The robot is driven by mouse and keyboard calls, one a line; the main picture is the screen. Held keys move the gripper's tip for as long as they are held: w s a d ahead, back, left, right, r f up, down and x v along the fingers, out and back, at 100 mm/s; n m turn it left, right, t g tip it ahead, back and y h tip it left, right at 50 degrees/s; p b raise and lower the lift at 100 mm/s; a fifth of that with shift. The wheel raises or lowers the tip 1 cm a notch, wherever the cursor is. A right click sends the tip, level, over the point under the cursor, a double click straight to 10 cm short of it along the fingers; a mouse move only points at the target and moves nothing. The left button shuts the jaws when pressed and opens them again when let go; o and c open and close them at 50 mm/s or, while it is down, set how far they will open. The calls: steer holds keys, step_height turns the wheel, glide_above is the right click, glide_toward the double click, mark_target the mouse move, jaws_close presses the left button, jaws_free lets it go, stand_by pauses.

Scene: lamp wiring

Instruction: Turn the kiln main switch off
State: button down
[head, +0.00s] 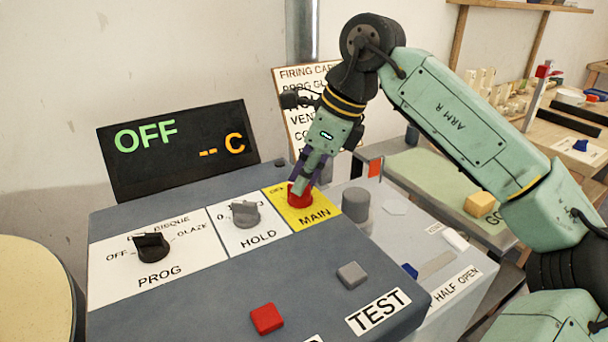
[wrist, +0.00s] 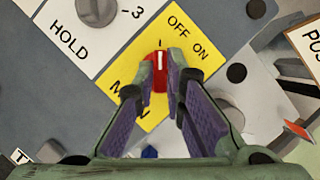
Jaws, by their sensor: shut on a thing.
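The kiln main switch is a red knob (head: 297,198) on the yellow MAIN plate (head: 322,209) of the grey kiln panel. My gripper (head: 305,183) reaches down onto it from above, shut on the knob. In the wrist view the red knob (wrist: 159,73) sits between my two purple-padded fingers (wrist: 158,82). Its white pointer line points up in that picture, toward a tick on the OFF side, with ON farther right. The display (head: 180,145) reads OFF in green and "-- C" in orange. My fingers hide part of the knob and of the MAIN lettering.
Left of MAIN are the grey HOLD knob (head: 244,214) and the black PROG knob (head: 152,247). A red button (head: 267,319) and a grey button (head: 351,275) lie nearer on the panel. A grey cylinder (head: 355,204) stands close right of MAIN. A firing card (head: 296,130) stands behind.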

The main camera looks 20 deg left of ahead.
steer(key=shift+s+f, duration=0.2)
steer(key=shift+f, duration=0.15)
steer(key=c, duration=1.8)
jaws_free()
steer(key=shift+o, duration=0.7)
steer(key=shift+w+a, duration=0.1)
steer(key=shift+w+r, duration=0.1)
steer(key=shift+r, duration=0.15)
steer(key=shift+d+r, duration=0.2)
steer(key=shift+r, duration=0.1)
steer(key=v, duration=1.1)
